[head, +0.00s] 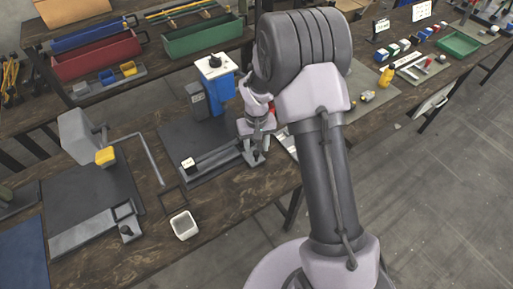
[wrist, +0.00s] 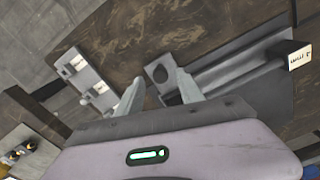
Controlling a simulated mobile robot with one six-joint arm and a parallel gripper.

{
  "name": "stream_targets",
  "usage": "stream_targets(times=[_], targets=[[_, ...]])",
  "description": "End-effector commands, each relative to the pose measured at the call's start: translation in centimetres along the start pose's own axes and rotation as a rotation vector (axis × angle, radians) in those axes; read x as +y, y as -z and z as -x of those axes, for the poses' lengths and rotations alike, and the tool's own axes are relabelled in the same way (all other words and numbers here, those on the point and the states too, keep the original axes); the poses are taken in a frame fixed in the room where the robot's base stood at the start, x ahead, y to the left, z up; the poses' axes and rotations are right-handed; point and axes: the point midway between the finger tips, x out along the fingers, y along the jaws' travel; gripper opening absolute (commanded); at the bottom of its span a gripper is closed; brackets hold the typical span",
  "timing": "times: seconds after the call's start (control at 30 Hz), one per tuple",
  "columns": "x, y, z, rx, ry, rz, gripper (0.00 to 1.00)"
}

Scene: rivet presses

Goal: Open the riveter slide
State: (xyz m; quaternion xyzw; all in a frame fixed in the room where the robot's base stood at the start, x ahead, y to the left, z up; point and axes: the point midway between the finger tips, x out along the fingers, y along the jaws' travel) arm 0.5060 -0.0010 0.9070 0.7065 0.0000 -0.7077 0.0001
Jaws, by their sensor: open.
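The riveter (head: 222,92), blue with a white top, stands on a dark plate on the wooden bench. Its grey slide (head: 215,158) runs along the plate's front, with a small white-labelled block (head: 188,163) at its left end. My gripper (head: 255,155) is at the slide's right end, pointing down. In the wrist view my gripper (wrist: 160,82) is open, its fingers apart. A dark end piece with a round hole (wrist: 159,73), at the end of the slide (wrist: 230,72), appears between the fingertips. I cannot tell whether the fingers touch it. The labelled block (wrist: 298,60) is at the far right.
A second grey press (head: 78,140) with a yellow part stands at the left. Red (head: 97,57) and green (head: 203,36) bins stand behind. The floor (head: 430,190) at the right is clear.

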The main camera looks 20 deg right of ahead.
Motion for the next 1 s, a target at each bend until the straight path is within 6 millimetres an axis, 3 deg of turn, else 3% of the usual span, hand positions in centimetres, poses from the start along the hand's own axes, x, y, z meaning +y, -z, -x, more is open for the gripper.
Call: stream_targets(times=[0.2, 0.43, 0.6, 1.0], targets=[[0.0, 0.2, 7.7, 0.006, 0.000, 0.000, 0.44], [0.0, 0.1, 13.8, 0.003, 0.000, 0.000, 0.44], [0.0, 0.1, 15.4, 0.002, 0.000, 0.000, 0.44], [0.0, 0.1, 15.5, 0.001, 0.000, 0.000, 0.44]])
